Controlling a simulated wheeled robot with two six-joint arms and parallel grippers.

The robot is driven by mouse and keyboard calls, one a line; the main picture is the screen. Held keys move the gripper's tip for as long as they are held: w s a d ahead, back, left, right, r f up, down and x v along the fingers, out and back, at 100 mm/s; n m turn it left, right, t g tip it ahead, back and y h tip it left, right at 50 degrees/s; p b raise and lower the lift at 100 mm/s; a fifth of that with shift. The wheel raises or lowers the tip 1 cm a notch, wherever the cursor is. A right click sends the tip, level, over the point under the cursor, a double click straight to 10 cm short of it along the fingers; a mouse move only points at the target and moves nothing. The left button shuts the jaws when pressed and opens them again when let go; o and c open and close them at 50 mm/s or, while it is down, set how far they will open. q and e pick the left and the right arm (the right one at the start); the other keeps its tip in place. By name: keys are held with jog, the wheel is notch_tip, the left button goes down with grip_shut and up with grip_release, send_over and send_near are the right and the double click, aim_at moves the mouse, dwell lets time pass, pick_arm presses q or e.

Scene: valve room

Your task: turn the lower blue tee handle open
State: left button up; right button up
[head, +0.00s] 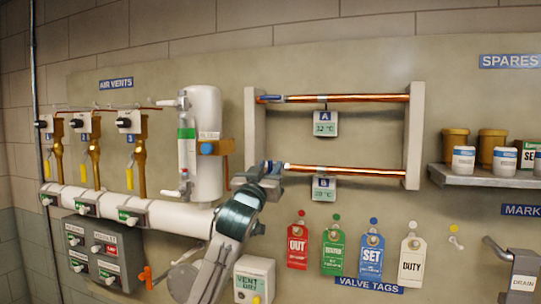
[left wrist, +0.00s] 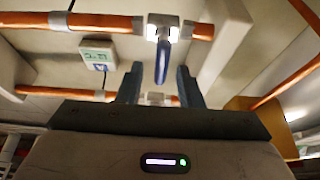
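The lower copper pipe (head: 345,171) carries a valve at its left end, largely behind my left gripper in the head view. The left wrist view looks upside down. In it the lower valve's blue tee handle (left wrist: 161,62) sticks out across the pipe (left wrist: 95,22). My left gripper (left wrist: 158,80) is open, its two fingers apart on either side of the handle's free end. I cannot tell whether they touch it. In the head view my left gripper (head: 268,168) is at the lower pipe's left end. My right gripper is not in view.
The upper copper pipe (head: 345,98) has a blue handle (head: 271,98) lying along it. Display A (head: 325,124) hangs between the pipes, display B (head: 322,189) below. A white cylinder (head: 206,130) stands close left. Valve tags (head: 334,252) hang below, and a shelf (head: 485,180) is right.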

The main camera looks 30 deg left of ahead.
pick_arm(q)
jog(key=shift+x, duration=0.75)
jog(key=shift+w, duration=0.15)
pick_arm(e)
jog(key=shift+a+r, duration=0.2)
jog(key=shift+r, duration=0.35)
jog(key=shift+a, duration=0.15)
pick_arm(q)
jog(key=shift+c, duration=0.4)
grip_shut()
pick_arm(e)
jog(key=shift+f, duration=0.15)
